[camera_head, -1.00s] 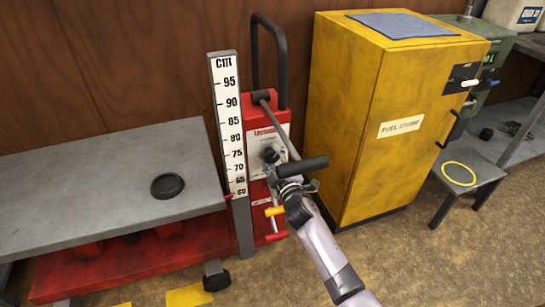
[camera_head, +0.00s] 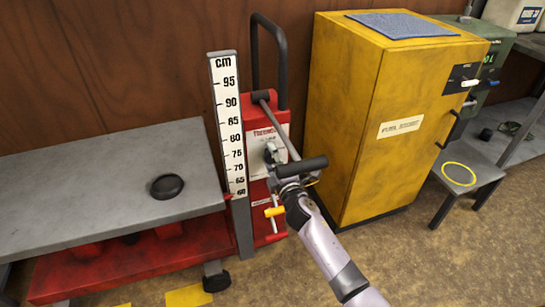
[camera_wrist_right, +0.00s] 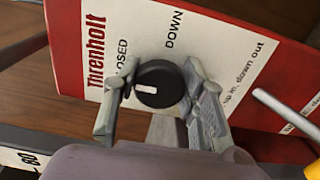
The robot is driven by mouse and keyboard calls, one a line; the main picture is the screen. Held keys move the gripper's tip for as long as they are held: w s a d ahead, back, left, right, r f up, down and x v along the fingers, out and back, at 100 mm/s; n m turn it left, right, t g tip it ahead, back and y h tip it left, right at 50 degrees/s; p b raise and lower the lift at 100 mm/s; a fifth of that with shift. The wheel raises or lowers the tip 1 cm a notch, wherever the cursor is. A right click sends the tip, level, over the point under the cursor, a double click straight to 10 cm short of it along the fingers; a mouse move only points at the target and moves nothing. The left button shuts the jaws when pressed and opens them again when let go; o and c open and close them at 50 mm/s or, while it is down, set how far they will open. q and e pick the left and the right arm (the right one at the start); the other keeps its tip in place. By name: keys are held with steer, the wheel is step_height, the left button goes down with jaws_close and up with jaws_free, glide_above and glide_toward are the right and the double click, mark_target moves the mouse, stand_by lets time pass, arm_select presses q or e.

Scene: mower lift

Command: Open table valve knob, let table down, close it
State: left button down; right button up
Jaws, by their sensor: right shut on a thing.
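The black valve knob (camera_wrist_right: 159,84) with a white mark sits on a white panel lettered "CLOSED" and "DOWN" in the right wrist view. Its mark lies toward the left side of the picture. My right gripper (camera_wrist_right: 158,90) has one finger on each side of the knob and is shut on it. In the head view my right gripper (camera_head: 271,155) reaches the red lift column (camera_head: 257,222) and mostly hides the knob. My left gripper is not in view.
A black-gripped lever (camera_head: 302,167) crosses close to my right wrist. A yellow cabinet (camera_head: 365,130) stands right of the column. A black round dish (camera_head: 167,186) lies on the table.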

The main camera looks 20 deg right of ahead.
steer(key=shift+f, duration=0.1)
steer(key=o, duration=1.1)
steer(key=shift+o, duration=0.2)
steer(key=shift+s, duration=0.1)
steer(key=s, duration=1.1)
steer(key=shift+s+d, duration=0.2)
steer(key=shift+s, duration=0.2)
